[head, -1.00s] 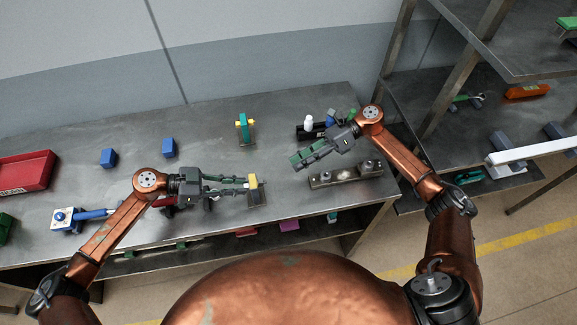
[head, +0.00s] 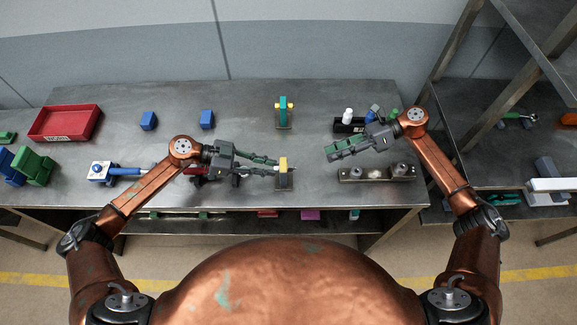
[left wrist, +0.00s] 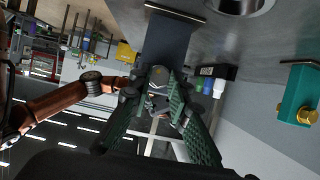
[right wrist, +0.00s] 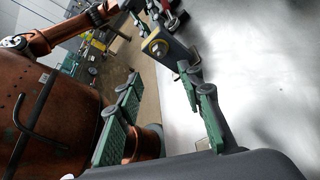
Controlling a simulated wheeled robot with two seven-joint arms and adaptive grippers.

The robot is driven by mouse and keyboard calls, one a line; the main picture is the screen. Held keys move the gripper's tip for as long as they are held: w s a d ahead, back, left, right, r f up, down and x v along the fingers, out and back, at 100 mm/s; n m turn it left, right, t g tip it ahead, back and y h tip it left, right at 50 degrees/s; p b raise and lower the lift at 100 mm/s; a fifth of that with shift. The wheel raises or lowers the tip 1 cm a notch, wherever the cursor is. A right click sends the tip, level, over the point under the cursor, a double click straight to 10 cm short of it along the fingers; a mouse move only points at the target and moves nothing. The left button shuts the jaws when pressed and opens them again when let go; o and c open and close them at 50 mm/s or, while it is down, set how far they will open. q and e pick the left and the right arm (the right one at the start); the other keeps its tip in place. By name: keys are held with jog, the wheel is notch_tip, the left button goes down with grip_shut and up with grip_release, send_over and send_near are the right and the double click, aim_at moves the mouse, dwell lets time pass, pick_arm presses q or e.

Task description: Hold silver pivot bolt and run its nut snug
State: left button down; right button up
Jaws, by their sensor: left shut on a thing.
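A fixture (head: 283,182) with a yellow top and grey-blue upright plate stands near the table's front middle. In the right wrist view its yellow face (right wrist: 154,37) carries a round silver bolt end or nut (right wrist: 158,48). My left gripper (head: 278,167) reaches it from the left, fingers closed at its top. In the left wrist view the fingertips (left wrist: 164,84) meet around a small silver part, likely the bolt head; the fingers partly hide it. My right gripper (head: 329,152) is to the right of the fixture, apart from it. Its fingers (right wrist: 160,75) are spread and empty.
A teal fixture (head: 284,106) with brass ends stands behind. A metal block with knobs (head: 376,174) lies at front right, near a black holder with bottles (head: 348,124). Blue blocks (head: 207,119) and a red tray (head: 66,122) are left. Clear tabletop lies between the fixtures.

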jog(key=shift+d, duration=0.1)
jog(key=v, duration=1.1)
jog(key=shift+d, duration=0.4)
jog(key=shift+w+r, duration=0.1)
pick_arm(q)
jog(key=c, duration=1.7)
grip_release()
jog(key=shift+c, duration=0.2)
jog(key=shift+a, duration=0.1)
jog(key=v, duration=1.2)
